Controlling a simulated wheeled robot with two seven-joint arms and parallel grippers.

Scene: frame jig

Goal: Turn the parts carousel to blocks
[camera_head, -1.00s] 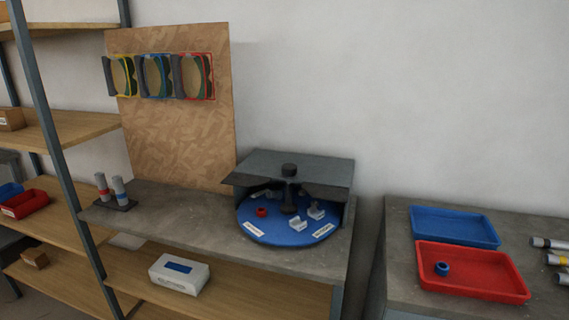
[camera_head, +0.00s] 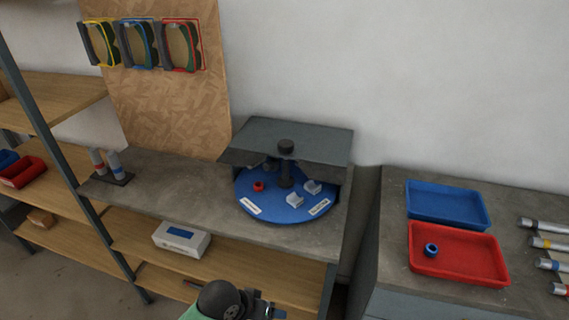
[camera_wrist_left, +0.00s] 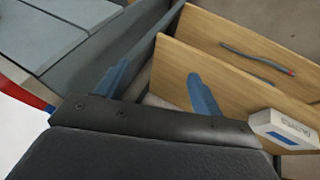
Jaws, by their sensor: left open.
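The parts carousel is a round blue turntable (camera_head: 262,207) on the grey bench, partly under a dark grey cover (camera_head: 290,137) with a black knob (camera_head: 286,147) on top. Its front half is exposed and shows a red ring (camera_head: 258,186), two pale grey blocks (camera_head: 295,200) and two white labels too small to read. The rear of the disc is hidden under the cover. My left gripper shows in the left wrist view with two blue fingers (camera_wrist_left: 160,88) apart and nothing between them. In the head view, part of my arm is low at the bottom centre, below the bench and away from the carousel.
A white box (camera_head: 181,240) lies on the wooden shelf under the bench. A stand with two grey cylinders (camera_head: 110,167) is at the bench's left. Right of a gap, another bench holds a blue tray (camera_head: 447,203), a red tray (camera_head: 457,254) with a blue ring, and several tubes.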

